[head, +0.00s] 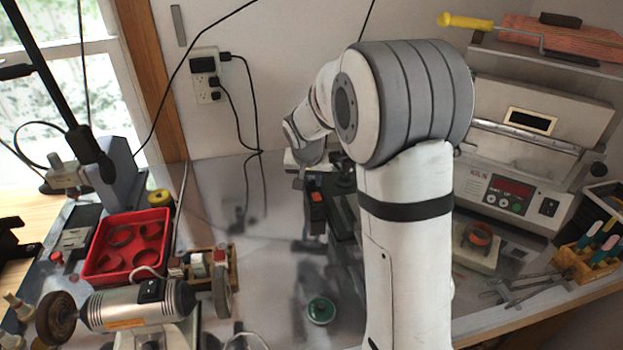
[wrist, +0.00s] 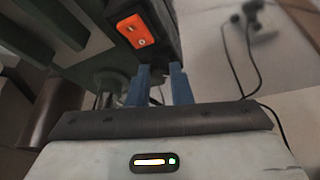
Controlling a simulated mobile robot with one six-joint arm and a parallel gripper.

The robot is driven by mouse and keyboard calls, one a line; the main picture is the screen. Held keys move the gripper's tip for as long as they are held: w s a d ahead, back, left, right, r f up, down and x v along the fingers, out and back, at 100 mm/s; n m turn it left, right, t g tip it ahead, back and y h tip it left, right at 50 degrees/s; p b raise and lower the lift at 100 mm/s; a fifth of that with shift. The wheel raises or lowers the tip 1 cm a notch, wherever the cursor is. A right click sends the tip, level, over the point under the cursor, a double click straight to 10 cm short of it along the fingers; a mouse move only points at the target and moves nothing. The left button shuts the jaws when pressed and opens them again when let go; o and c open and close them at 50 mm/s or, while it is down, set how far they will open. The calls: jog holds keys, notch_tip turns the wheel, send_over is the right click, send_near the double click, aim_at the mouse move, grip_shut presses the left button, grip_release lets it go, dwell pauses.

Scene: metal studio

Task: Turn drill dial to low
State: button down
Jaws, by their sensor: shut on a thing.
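The drill (wrist: 85,40) is a dark green and black machine with an orange switch (wrist: 137,28) on its black housing, at the upper left of the wrist view. In the head view the drill (head: 340,215) stands behind my arm, partly hidden, with its red-orange switch facing out. My gripper (wrist: 160,70) has two blue fingers reaching up under the black housing, just below the switch. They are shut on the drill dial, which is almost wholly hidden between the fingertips. I cannot read its setting.
A red tray (head: 97,268) with round parts lies at the left, behind a bench grinder (head: 140,305). A green round tin (head: 321,310) lies in front of the drill. A kiln (head: 510,190) stands at the right. Black cords (head: 258,120) hang from the wall outlet.

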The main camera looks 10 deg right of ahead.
dwell(0.4)
jog(key=c, duration=1.6)
grip_release()
